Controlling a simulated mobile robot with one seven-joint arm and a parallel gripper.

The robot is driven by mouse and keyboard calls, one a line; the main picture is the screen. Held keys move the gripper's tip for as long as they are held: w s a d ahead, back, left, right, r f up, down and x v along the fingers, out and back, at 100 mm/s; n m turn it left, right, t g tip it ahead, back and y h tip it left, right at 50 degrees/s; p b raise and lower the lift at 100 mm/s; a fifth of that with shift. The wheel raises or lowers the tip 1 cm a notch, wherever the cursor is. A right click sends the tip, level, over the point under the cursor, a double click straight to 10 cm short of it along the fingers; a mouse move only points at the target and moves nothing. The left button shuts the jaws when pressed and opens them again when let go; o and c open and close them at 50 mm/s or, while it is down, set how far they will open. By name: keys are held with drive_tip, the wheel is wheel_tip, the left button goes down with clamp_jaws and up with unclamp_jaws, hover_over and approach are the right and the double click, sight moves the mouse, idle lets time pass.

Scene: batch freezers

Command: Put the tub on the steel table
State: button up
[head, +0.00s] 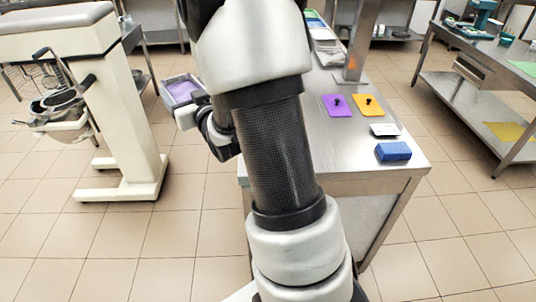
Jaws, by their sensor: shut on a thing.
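The tub (170,99) is a small pale rectangular container with purple contents, seen left of my arm in the head view. My gripper (189,112) is shut on the tub at its near side and holds it out in the air, left of the steel table. My own wrist and arm partly cover the gripper, and its fingertips are hard to make out. The steel table (330,150) lies behind and right of my arm. My arm hides its left part.
On the steel table are a purple card (337,106), an orange card (368,106), a small white item (384,130) and a blue block (393,151). A steel post (359,45) rises farther back. A large cream machine (122,110) stands left. Another steel table (470,100) stands right.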

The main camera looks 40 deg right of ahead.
drive_tip(key=s+d+f+m+h+b, duration=0.1)
drive_tip(key=s+d+f+b, duration=0.15)
drive_tip(key=d+b, duration=0.4)
drive_tip(key=s+d+f+h+b, duration=0.1)
drive_tip(key=s+d+f+b, duration=0.2)
drive_tip(key=d, duration=0.6)
drive_tip(key=s+d+f+m+b, duration=0.15)
drive_tip(key=d+f+b, duration=0.25)
drive_tip(key=d, duration=0.4)
drive_tip(key=shift+n, duration=0.45)
drive_tip(key=shift+s+f+b, duration=0.2)
drive_tip(key=shift+f+b, duration=1.25)
drive_tip(key=shift+f, duration=3.5)
drive_tip(key=shift+f+b, duration=0.25)
drive_tip(key=shift+b, duration=0.05)
drive_tip(key=o, duration=1.6)
drive_tip(key=shift+c, duration=0.2)
